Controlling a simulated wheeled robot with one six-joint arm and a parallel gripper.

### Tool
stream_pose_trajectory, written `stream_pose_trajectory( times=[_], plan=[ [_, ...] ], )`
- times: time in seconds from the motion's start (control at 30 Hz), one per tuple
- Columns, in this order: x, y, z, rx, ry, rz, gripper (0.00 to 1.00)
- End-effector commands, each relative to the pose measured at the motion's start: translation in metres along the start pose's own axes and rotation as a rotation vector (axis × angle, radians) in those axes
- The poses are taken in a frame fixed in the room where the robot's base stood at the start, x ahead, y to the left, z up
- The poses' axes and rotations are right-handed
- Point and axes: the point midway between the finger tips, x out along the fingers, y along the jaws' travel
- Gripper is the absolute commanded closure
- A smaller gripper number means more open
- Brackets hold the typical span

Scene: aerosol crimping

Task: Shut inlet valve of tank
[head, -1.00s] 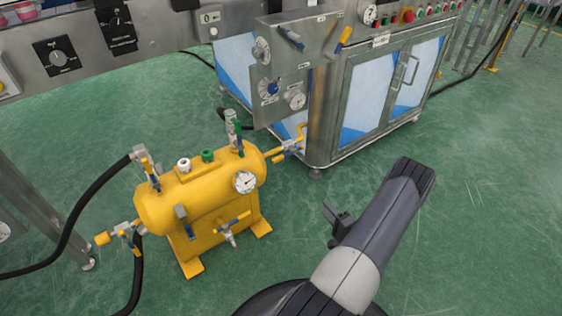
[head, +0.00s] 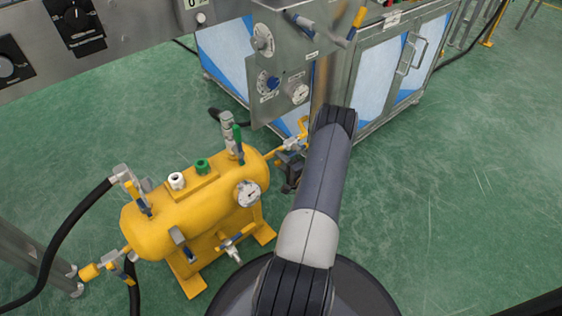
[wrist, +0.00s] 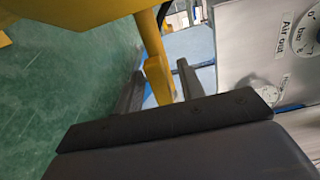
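The yellow tank (head: 185,220) stands on the floor at left in the head view. A pipe with a valve (head: 283,152) leaves its right end towards the cabinet. Which one is the inlet is not labelled. My gripper (head: 290,162) is at the right-end valve, partly hidden behind my arm. In the wrist view, my gripper (wrist: 160,70) is open, with a yellow bar-like part (wrist: 157,80) between its two fingers. Contact cannot be told.
A steel control panel (head: 283,75) with knobs and gauges hangs close above the right-end valve. The steel cabinet (head: 375,85) stands behind it. Black hoses (head: 60,235) run at the tank's left. Green floor (head: 460,190) is clear at right.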

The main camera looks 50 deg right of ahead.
Motion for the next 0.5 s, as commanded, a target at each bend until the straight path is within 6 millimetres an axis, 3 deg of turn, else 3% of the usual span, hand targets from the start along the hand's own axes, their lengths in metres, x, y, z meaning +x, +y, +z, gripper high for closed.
stream_pose_trajectory(
  times=[0.07,0.5],
  plan=[
    [-0.0002,-0.0001,-0.0001,0.000,0.000,0.000,0.64],
    [-0.0005,0.0001,0.0000,0.000,0.000,0.000,1.00]
  ],
)
